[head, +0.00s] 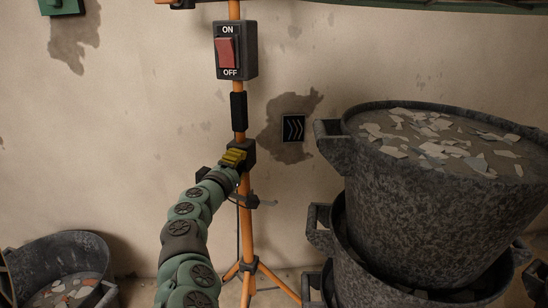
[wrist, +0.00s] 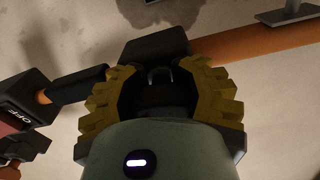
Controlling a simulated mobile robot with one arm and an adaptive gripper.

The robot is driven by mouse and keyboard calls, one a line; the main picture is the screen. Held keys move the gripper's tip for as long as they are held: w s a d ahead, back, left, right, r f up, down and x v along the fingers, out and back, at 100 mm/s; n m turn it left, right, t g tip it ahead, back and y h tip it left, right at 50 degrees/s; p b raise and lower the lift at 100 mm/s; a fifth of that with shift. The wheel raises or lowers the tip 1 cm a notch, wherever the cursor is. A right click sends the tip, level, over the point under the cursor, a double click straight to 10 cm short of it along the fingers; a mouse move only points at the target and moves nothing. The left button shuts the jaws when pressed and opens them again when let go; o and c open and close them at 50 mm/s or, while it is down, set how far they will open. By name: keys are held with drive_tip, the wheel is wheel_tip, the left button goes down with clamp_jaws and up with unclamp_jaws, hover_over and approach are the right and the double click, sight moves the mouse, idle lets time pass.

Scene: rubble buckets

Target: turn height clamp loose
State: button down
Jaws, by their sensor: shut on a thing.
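The height clamp (head: 247,150) is a black block on the orange stand pole (head: 246,215), below a black sleeve. My gripper (head: 233,157), with yellow ridged fingers, reaches it from the lower left. In the wrist view the fingers of my gripper (wrist: 160,75) sit on either side of a dark part at the front of the clamp (wrist: 150,48). They are shut on this part, which looks like the clamp's knob. Its shape is mostly hidden in shadow between the fingers.
An ON/OFF switch box (head: 235,50) with a red rocker hangs higher on the pole. Stacked rubble buckets (head: 425,215) stand close at right; another bucket (head: 75,255) is at lower left. The wall is behind.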

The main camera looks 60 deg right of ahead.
drive_tip(key=shift+r+n+p, duration=0.3)
drive_tip(key=shift+n, duration=0.55)
drive_tip(key=shift+r+n+p, duration=0.25)
drive_tip(key=shift+r+n, duration=0.05)
drive_tip(key=shift+n, duration=0.55)
drive_tip(key=c, duration=1)
unclamp_jaws()
drive_tip(key=shift+c, duration=0.2)
drive_tip(key=o, duration=0.3)
drive_tip(key=shift+s+a+f, duration=0.1)
drive_tip(key=shift+a+f, duration=0.1)
drive_tip(key=o, duration=0.4)
drive_tip(key=shift+d+f, duration=0.1)
drive_tip(key=shift+f, duration=0.1)
